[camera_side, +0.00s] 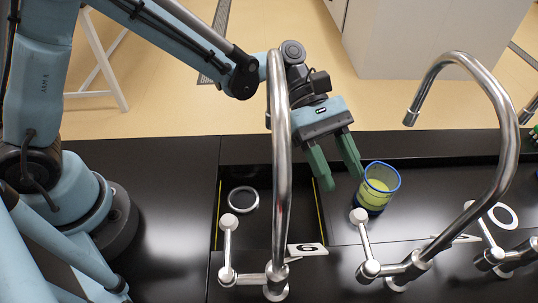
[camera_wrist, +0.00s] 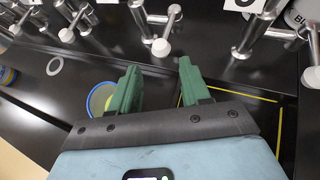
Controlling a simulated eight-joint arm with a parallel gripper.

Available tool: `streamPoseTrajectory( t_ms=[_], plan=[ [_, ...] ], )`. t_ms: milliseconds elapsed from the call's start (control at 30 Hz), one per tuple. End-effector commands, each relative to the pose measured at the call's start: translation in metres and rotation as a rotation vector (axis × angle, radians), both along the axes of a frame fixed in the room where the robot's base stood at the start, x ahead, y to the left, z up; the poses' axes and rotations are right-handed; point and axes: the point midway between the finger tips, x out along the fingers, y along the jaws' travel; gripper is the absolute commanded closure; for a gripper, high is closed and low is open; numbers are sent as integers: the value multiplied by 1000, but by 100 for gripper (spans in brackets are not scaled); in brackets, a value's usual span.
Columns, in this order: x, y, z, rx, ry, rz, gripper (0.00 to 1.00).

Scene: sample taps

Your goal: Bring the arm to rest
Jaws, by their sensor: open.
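My gripper (camera_side: 342,180) is open, with its two green fingers spread and nothing between them. It hangs above the black counter, to the left of a clear cup (camera_side: 378,188) with a blue rim and yellow-green contents. The cup stands upright on the counter, apart from the fingers as far as I can tell. In the wrist view my gripper (camera_wrist: 158,70) shows both fingers apart, and the cup (camera_wrist: 97,98) is partly hidden behind the left finger.
A curved metal tap (camera_side: 283,170) rises in front of the sink recess (camera_side: 231,172), left of my gripper. A second tap (camera_side: 500,150) stands to the right. A white ring (camera_side: 506,222) lies on the counter at right. The black counter (camera_side: 160,190) at left is bare.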

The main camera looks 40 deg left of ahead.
Motion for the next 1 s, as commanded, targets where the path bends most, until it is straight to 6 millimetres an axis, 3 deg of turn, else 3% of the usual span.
streamPoseTrajectory(
  t_ms=[300, 567, 1000],
  plan=[
    [17, 57, 30, 107, -364, 37, 53],
    [14, 114, 42, 275, -701, -43, 53],
    [-21, 239, 45, 768, -1278, -538, 53]
  ],
)
